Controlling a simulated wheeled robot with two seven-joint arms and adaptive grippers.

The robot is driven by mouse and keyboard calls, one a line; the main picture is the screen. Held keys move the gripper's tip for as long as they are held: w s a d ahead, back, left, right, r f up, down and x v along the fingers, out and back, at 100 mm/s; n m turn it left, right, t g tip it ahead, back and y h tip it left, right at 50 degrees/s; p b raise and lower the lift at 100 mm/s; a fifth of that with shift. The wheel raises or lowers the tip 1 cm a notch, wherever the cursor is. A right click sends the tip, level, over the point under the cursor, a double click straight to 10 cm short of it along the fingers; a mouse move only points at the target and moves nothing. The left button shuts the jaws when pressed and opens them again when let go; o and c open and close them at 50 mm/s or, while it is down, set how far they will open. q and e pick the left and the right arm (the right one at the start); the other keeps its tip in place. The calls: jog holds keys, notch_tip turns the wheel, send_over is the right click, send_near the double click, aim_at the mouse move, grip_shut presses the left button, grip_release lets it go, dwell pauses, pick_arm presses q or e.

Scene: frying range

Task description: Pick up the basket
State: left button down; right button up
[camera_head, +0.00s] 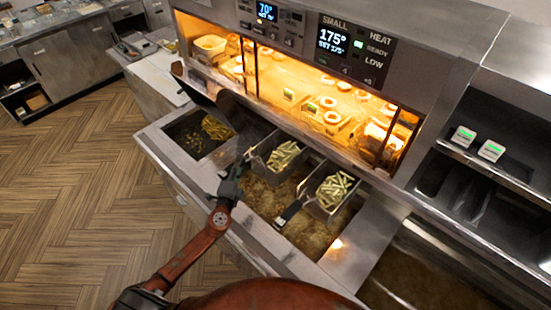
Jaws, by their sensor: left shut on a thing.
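Two fry baskets hold cut fries over the fryer vat. The left basket (259,166) is in the middle of the vat, and the right basket (325,207) hangs beside it with its dark handle (289,214) pointing to the front. My left gripper (238,170) is at the front of the left basket, shut on its handle, which the fingers mostly hide. My right gripper is not in view.
Brown oil (268,199) fills the vat around the baskets. A bin with loose fries (214,129) is at the left. A lit warming cabinet (320,95) with round food items stands behind. Shelves (492,178) are at the right; the wooden floor (75,190) is clear.

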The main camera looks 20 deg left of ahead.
pick_arm(q)
jog(key=shift+r, duration=0.1)
dwell(0.7)
jog(key=shift+r+p, duration=1.35)
jog(key=shift+r, duration=0.45)
jog(key=shift+s+a+f+b, duration=0.2)
jog(key=shift+s+a+b, duration=0.1)
jog(key=shift+s, duration=0.2)
jog(key=s+a+b, duration=0.3)
jog(key=s, duration=0.4)
jog(key=s+a+b, duration=0.3)
jog(key=s, duration=0.5)
jog(key=shift+s+a+b, duration=0.15)
jog(key=shift+s+b, duration=0.15)
jog(key=shift+b, duration=0.1)
jog(key=shift+r, duration=0.1)
